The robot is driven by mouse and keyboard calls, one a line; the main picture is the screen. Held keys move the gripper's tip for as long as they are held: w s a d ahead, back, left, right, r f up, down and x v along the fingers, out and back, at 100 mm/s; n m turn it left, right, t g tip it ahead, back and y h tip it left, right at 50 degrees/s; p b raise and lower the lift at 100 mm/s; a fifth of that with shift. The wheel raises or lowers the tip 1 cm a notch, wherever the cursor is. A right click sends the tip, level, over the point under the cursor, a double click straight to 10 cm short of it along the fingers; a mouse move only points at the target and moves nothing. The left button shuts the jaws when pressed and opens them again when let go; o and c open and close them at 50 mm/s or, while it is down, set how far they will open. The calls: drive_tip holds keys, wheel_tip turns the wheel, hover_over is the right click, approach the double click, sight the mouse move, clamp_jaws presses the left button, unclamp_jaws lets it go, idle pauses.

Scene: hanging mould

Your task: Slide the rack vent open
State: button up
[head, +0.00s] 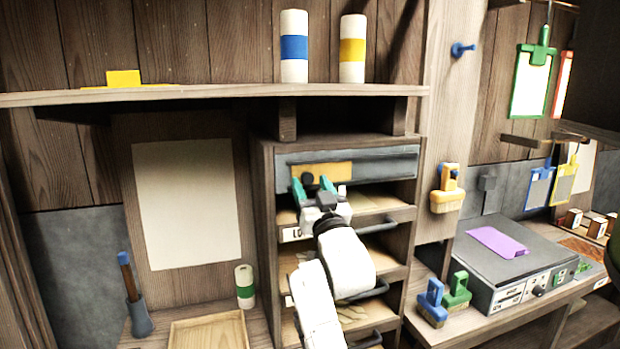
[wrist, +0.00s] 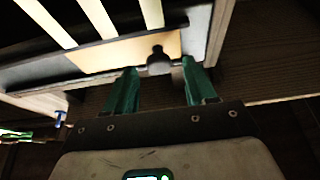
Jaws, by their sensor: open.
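The rack vent is a grey strip (head: 385,166) across the top of the wooden rack, with a yellow-tan slide panel (head: 330,172) at its left part. A dark round knob (head: 307,178) sticks out of the panel. My gripper (head: 312,186) is at the knob, with its green fingers open. In the wrist view the knob (wrist: 158,60) sits between the two fingertips (wrist: 160,68), with small gaps visible on both sides. The tan panel (wrist: 125,52) shows behind it, beside several bright pale stripes. I cannot tell whether a finger touches the knob.
Rack shelves (head: 385,218) with dark handles lie below my gripper. A shelf (head: 200,94) above holds a blue-banded (head: 294,48) and a yellow-banded canister (head: 352,50). A wooden post (head: 446,120) with a yellow brush (head: 447,190) stands right of the rack.

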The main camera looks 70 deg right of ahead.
drive_tip(key=shift+w+d+r, duration=0.2)
drive_tip(key=shift+w+d, duration=0.1)
drive_tip(key=shift+d, duration=0.1)
clamp_jaws()
idle(0.4)
